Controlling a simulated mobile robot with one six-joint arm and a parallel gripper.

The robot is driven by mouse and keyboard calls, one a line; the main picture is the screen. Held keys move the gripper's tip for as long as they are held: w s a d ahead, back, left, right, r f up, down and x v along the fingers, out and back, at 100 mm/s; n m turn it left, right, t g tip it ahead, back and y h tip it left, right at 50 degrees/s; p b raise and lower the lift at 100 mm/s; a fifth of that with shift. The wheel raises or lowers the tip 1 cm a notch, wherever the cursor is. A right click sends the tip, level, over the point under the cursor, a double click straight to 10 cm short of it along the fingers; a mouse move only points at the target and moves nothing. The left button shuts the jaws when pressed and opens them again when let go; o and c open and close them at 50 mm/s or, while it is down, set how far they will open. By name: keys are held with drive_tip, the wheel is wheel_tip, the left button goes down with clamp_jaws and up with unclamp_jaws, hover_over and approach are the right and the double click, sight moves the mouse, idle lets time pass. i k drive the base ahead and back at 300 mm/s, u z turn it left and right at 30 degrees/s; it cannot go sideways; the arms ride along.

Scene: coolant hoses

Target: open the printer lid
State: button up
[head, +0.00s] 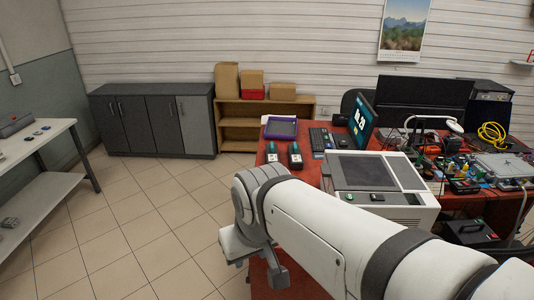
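The printer (403,207) is a white, boxy machine on the red-topped desk, right of centre in the head view. Its lid (365,171) lies flat on top, with a dark grey panel in a pale frame, and looks closed. A green button and dark controls sit along its front edge. My white arm crosses in front of the printer and hides part of its front and left side. The end of my arm, with my gripper (256,262), points down left of the printer, apart from the lid. Its fingers are mostly hidden, so I cannot tell their opening.
The desk (314,172) also carries a monitor (362,122), a keyboard (320,140), a purple tray (281,128) and two small dark devices left of the printer. Electronics and cables crowd its right. Tiled floor (130,215) is clear at left, beside a white shelf (40,135).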

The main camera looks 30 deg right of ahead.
sight(348, 172)
drive_tip(key=z, duration=0.05)
drive_tip(key=i, duration=0.9)
drive_tip(key=z, duration=0.45)
